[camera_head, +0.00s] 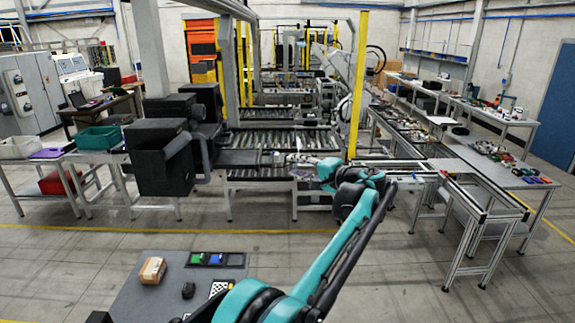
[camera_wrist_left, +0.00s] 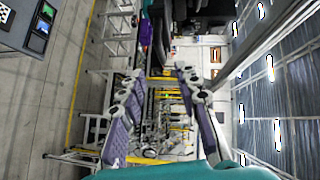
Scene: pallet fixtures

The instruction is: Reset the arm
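My teal left arm reaches up from the bottom of the head view. Its gripper (camera_head: 306,167) is held out past the wrist, in front of the roller conveyor, and is small there. In the left wrist view the left gripper (camera_wrist_left: 160,105) has its two purple-padded fingers spread well apart. Nothing is between them, only the distant floor and machinery. My right gripper is not in view. The task names no object.
A roller conveyor (camera_head: 275,138) and a yellow post (camera_head: 357,85) stand beyond the arm. Below left, a grey surface holds a brown box (camera_head: 152,270) and a dark tray (camera_head: 215,260). Work tables (camera_head: 487,160) stand right. Open floor (camera_head: 95,262) lies left.

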